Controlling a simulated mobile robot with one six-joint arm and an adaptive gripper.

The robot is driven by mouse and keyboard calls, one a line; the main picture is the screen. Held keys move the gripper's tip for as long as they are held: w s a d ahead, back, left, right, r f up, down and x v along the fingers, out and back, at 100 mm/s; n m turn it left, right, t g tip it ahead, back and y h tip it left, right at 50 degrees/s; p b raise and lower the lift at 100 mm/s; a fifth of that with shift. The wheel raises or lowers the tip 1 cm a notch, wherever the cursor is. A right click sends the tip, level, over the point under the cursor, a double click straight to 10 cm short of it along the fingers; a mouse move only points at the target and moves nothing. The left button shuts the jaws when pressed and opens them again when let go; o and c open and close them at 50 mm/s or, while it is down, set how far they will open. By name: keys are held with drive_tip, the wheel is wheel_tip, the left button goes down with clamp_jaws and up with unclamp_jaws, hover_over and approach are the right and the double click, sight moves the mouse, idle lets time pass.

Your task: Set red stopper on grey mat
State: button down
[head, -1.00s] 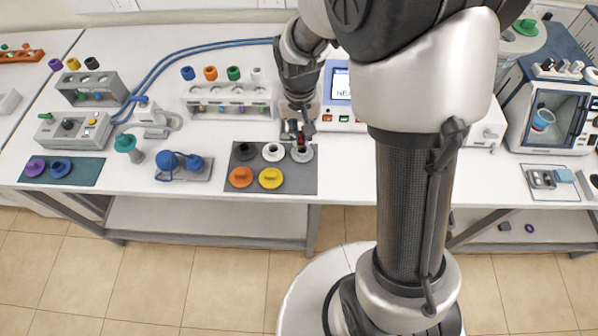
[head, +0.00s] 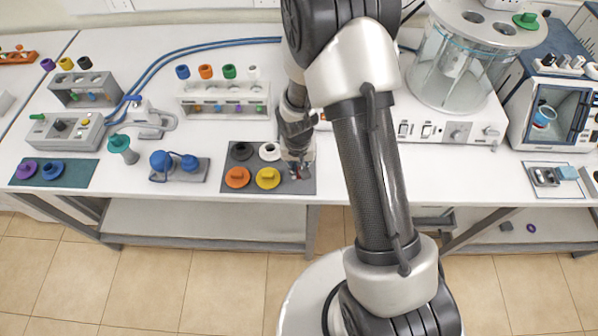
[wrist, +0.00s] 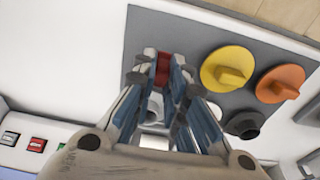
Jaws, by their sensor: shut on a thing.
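The red stopper (wrist: 162,70) shows between my gripper's (wrist: 163,75) fingertips in the wrist view, and the jaws are shut on it. In the head view, my gripper (head: 297,170) is over the front right part of the grey mat (head: 309,182), right of the yellow stopper. The mat also shows in the wrist view (wrist: 190,42). The fingers hide much of the red stopper, and I cannot tell whether it touches the mat.
The mat also bears an orange stopper (head: 237,177), a yellow stopper (head: 268,178), a black stopper (head: 241,151) and a white stopper (head: 269,151). A pale ring-shaped piece (wrist: 155,106) shows between my fingers. A stopper rack (head: 224,100) stands behind.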

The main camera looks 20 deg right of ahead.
drive_tip(key=shift+f, duration=1.15)
drive_tip(key=shift+f+b, duration=0.15)
drive_tip(key=shift+b, duration=0.2)
drive_tip(key=c, duration=1.6)
unclamp_jaws()
